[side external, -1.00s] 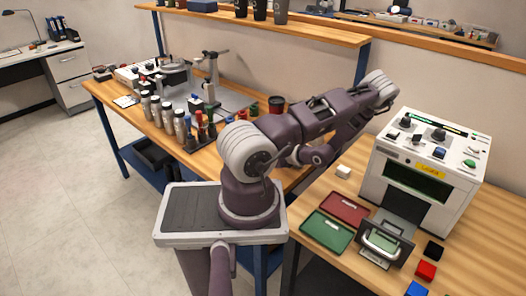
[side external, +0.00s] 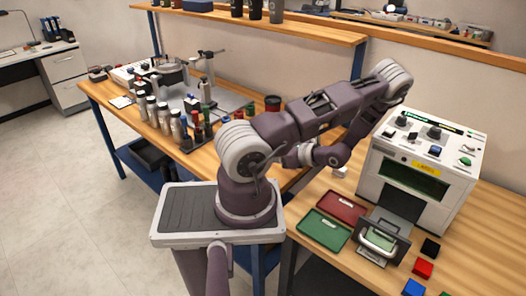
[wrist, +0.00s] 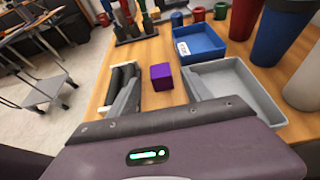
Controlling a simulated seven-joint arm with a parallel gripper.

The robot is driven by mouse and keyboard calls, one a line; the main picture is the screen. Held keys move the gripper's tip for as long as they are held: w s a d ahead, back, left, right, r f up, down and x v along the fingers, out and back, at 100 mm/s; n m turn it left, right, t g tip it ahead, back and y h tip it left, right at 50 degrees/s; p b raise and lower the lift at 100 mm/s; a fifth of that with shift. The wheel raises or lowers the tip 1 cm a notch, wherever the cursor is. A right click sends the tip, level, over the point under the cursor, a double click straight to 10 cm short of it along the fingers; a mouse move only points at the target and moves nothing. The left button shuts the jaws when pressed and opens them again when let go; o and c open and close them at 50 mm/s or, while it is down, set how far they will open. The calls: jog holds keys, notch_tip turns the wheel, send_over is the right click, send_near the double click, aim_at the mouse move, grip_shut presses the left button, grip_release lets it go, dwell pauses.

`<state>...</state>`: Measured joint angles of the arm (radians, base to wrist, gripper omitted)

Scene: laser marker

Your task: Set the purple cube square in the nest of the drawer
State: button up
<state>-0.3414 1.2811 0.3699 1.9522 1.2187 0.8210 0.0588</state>
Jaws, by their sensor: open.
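The purple cube (wrist: 162,77) sits on the wooden bench in the wrist view, apart from my gripper (wrist: 158,72). My gripper is open, its fingers to the left and right of the cube, with nothing held. I cannot make out the cube in the side view. The laser marker (side external: 425,165) stands on the right bench with its drawer (side external: 380,240) pulled out at the front, a handle on its near end. The inside of the nest is too small to tell.
A blue bin (wrist: 200,42) and a grey bin (wrist: 240,85) stand right of the cube. A red tray (side external: 341,206) and a green tray (side external: 324,231) lie left of the drawer. Black, red (side external: 423,268) and blue blocks lie to its right.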

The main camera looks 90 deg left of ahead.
jog(key=shift+w+d+r, duration=0.25)
jog(key=shift+w+d, duration=0.15)
jog(key=shift+d, duration=0.05)
jog(key=shift+c, duration=1.2)
jog(key=s+a+t+h, duration=0.1)
jog(key=s+a+r+t+h, duration=0.1)
jog(key=s+a+t+h, duration=0.1)
jog(key=shift+s+r, duration=0.2)
jog(key=shift+s+a+f, duration=0.15)
jog(key=shift+s+f, duration=0.1)
jog(key=x, duration=0.6)
jog(key=shift+w+f, duration=0.25)
jog(key=shift+f, duration=0.1)
grip_shut()
